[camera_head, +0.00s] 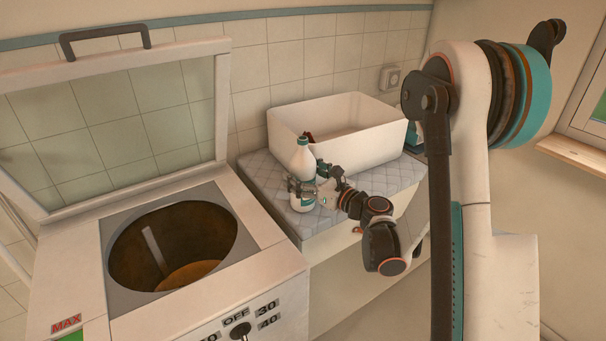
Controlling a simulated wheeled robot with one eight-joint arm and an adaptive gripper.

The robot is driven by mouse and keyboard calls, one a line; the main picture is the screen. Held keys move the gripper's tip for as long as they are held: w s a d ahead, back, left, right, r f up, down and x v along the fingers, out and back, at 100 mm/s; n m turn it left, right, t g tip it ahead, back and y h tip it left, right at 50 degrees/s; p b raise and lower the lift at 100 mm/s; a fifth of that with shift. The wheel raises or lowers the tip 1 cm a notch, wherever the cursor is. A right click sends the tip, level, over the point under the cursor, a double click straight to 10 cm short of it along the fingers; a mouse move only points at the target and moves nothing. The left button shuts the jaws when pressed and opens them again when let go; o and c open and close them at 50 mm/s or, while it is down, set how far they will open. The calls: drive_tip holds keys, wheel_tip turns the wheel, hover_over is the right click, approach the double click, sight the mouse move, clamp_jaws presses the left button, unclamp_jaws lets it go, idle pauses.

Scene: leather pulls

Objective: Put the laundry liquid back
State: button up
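The laundry liquid looks to be the white bottle (302,159) with a narrow neck and a teal-marked label. It stands upright near the front edge of the grey quilted mat (268,172), beside the white basin. My gripper (305,188) reaches in from the right at the bottle's lower half. Its fingers lie around the bottle, one at the left side and one at the right. The view is too small to tell whether they press on it. The bottle's lower front is partly hidden by the gripper.
An open top-loading washing machine (282,263) stands at left, its lid raised and its drum (190,238) uncovered. The white basin (350,145) is behind the bottle, with a dark red item inside. A teal item (413,137) is partly hidden at the basin's right.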

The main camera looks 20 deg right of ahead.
drive_tip(key=shift+r, duration=0.15)
drive_tip(key=shift+s+d, duration=0.2)
drive_tip(key=shift+s, duration=0.1)
drive_tip(key=b+v, duration=0.2)
drive_tip(key=v, duration=0.9)
drive_tip(key=shift+b, duration=0.3)
drive_tip(key=shift+s, duration=0.15)
idle(0.6)
